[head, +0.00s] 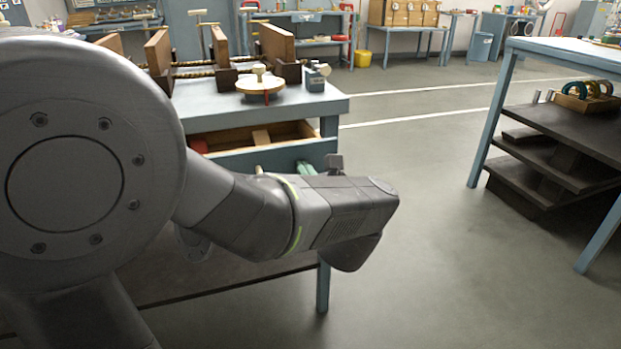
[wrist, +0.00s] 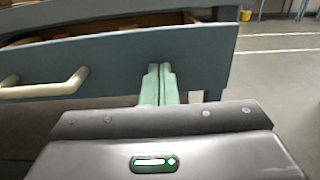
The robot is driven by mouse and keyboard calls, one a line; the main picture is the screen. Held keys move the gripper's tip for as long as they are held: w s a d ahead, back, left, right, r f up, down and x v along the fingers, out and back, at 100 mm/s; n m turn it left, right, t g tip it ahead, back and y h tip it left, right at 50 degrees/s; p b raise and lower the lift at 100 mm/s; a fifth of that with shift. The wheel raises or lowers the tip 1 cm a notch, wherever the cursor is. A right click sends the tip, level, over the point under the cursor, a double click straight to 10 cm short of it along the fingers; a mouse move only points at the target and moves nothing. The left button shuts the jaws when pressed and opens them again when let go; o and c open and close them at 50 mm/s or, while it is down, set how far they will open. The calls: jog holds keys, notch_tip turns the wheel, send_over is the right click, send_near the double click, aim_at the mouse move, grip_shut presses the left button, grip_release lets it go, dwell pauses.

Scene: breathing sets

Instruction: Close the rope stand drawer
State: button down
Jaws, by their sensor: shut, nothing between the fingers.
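The rope stand (head: 325,106) is a blue-grey bench on the left in the head view. Its drawer (head: 285,156) is partly open below the top, showing a wooden inside with a red thing and a light block in it. In the wrist view the blue-grey drawer front (wrist: 110,57) spans the upper left, with a cream bar handle (wrist: 45,88) at left. My gripper (wrist: 159,68) has green fingers, shut and empty, in front of the right part of the drawer front, right of the handle. I cannot tell whether the fingertips touch it. In the head view my wrist partly hides the fingers (head: 305,168).
Wooden boards with rope (head: 195,70) and a round wooden piece (head: 260,86) stand on the bench top. A dark lower shelf (head: 215,284) lies under it. Another blue table (head: 560,48) with dark shelves stands at right. The floor between is clear.

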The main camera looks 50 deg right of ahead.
jog(key=p+x, duration=0.1)
jog(key=x, duration=1)
jog(key=shift+w+d, duration=0.25)
jog(key=shift+w, duration=0.05)
jog(key=shift+r, duration=0.3)
